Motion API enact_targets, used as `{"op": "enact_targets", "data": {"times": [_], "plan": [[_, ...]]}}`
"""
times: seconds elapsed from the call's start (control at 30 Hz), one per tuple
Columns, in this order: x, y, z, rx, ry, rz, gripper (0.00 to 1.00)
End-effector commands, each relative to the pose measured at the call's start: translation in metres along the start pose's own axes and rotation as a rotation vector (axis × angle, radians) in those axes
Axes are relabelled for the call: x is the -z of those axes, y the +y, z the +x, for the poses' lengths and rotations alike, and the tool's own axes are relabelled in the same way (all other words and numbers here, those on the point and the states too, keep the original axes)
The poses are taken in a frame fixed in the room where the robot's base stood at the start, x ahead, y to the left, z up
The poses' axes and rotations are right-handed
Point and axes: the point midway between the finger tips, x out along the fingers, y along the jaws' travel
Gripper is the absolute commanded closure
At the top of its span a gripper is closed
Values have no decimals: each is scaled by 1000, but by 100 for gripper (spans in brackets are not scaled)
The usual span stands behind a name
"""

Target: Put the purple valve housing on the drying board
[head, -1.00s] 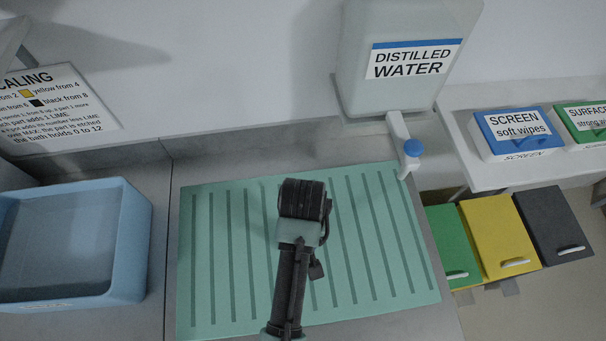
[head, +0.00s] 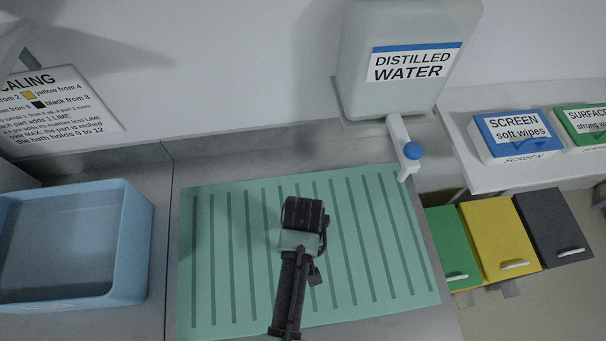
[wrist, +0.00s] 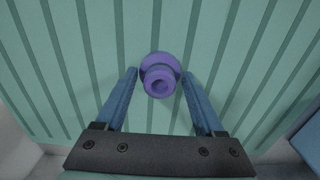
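The purple valve housing (wrist: 160,76) shows in the wrist view, with its round open end facing the camera and a wider flange behind it. It appears to stand on the green ribbed drying board (head: 225,250), which also fills the wrist view (wrist: 95,50). My gripper (wrist: 160,73) is open, its two blue fingers on either side of the housing near the tips, with a small gap visible at each side. In the head view my arm hides the housing and fingers over the middle of the board.
A blue basin (head: 128,245) stands left of the board. A distilled water container (head: 400,95) with a blue-knobbed tap (head: 412,151) is behind the board at right. Green, yellow (head: 500,235) and dark bins are at the right. The board around my arm looks clear.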

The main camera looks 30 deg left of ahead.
Motion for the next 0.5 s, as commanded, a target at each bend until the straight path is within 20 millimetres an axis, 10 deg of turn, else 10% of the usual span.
{"op": "enact_targets", "data": {"times": [0.5], "plan": [[1, 0, -24, -1, 4, 0, 26]]}}
